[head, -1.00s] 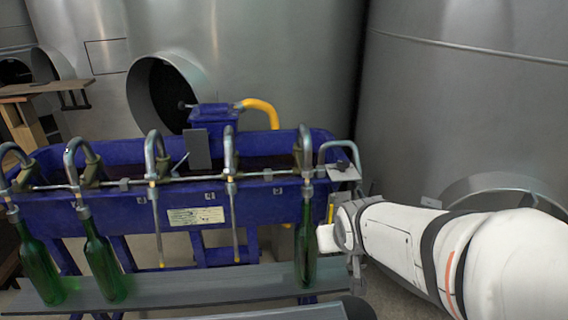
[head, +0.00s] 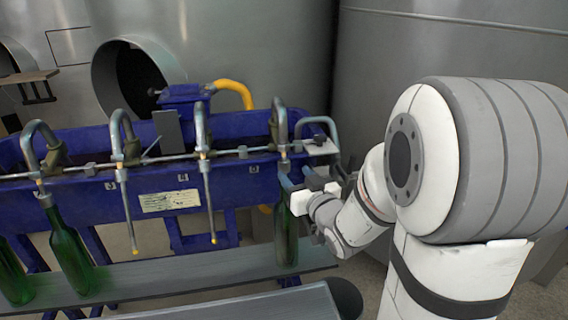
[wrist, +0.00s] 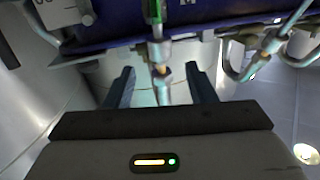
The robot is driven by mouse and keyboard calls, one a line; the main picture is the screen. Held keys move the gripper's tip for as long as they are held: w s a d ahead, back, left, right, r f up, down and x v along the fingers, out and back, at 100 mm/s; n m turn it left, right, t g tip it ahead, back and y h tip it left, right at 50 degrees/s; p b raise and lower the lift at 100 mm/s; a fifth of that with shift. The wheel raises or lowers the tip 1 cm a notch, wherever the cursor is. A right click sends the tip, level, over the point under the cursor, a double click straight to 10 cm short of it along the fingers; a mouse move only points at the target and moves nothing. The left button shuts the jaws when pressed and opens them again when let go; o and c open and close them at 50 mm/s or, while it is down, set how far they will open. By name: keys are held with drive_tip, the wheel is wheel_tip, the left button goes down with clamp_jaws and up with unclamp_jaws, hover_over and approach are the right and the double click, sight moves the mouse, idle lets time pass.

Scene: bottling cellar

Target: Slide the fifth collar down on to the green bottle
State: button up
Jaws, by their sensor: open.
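The green bottle (head: 286,238) stands upright on the grey shelf under the rightmost, fifth spout (head: 280,125). In the wrist view the fifth collar (wrist: 159,50) is a grey metal ring on that spout, close to the green bottle neck (wrist: 155,12). I cannot tell whether they touch. My gripper (head: 294,180) is at the bottle's top from the right, its blue fingers open. In the wrist view the fingers stand apart on either side of the spout, with gaps on both sides. In the head view the fingers hide the bottle's mouth.
The grey shelf (head: 190,272) carries two more green bottles at the left, one being this bottle (head: 72,252). The neighbouring fourth spout (head: 203,140) hangs without a bottle. The blue tub (head: 235,180) stands behind. A metal bracket (head: 322,146) juts out at the right.

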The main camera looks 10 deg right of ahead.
sight(287, 166)
drive_tip(key=x, duration=0.7)
drive_tip(key=shift+w+p, duration=0.2)
drive_tip(key=shift+p, duration=0.1)
drive_tip(key=shift+f, duration=0.1)
drive_tip(key=c, duration=0.6)
